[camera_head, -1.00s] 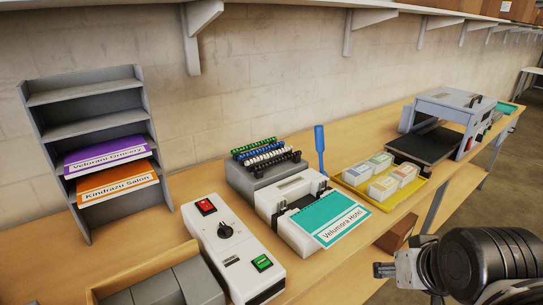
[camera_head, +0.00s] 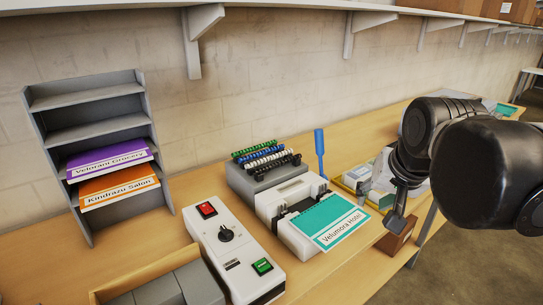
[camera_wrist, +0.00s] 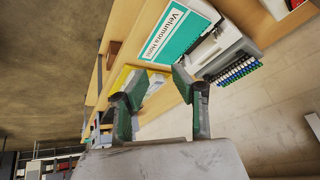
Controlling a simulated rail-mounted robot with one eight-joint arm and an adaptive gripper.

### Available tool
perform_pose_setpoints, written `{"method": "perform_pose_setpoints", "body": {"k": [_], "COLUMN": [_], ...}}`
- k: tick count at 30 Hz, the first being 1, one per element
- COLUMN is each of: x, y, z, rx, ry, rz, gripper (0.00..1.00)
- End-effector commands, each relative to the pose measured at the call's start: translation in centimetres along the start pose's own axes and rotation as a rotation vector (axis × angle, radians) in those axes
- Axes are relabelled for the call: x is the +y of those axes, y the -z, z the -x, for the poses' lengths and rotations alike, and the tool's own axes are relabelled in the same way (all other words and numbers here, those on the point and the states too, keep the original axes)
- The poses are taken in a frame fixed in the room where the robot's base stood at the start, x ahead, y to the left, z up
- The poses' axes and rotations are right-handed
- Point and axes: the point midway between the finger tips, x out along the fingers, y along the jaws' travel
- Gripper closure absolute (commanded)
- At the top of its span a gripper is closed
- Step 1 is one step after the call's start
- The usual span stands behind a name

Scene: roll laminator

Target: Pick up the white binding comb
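The white binding comb (camera_head: 266,158) lies in a grey comb rack (camera_head: 240,182) at mid-table, between a blue comb and a black comb, with a green one at the back. The rack's combs also show in the wrist view, at right, where the colours are small. My gripper (camera_wrist: 158,82) is open and empty, its two fingers apart. In the head view my gripper (camera_head: 392,200) is over the table's right part, right of the comb rack and apart from it, partly hidden by my arm.
A white punch machine (camera_head: 296,196) with a teal "Velumora Hotel" booklet (camera_head: 328,222) stands in front of the rack. A blue upright tool (camera_head: 319,150) stands right of it. A yellow tray (camera_head: 348,186) is partly behind my arm. A wall shelf runs above.

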Motion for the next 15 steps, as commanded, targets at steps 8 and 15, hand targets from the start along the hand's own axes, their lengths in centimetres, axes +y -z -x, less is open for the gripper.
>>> {"method": "perform_pose_setpoints", "body": {"k": [8, 15], "x": [-4.6, -8.8], "y": [8.9, 15.4], "z": [-0.6, -2.7], "rx": [-0.069, -0.130], "ry": [0.009, 0.007], "rz": [-0.136, -0.256], "gripper": [0.75, 0.75]}}
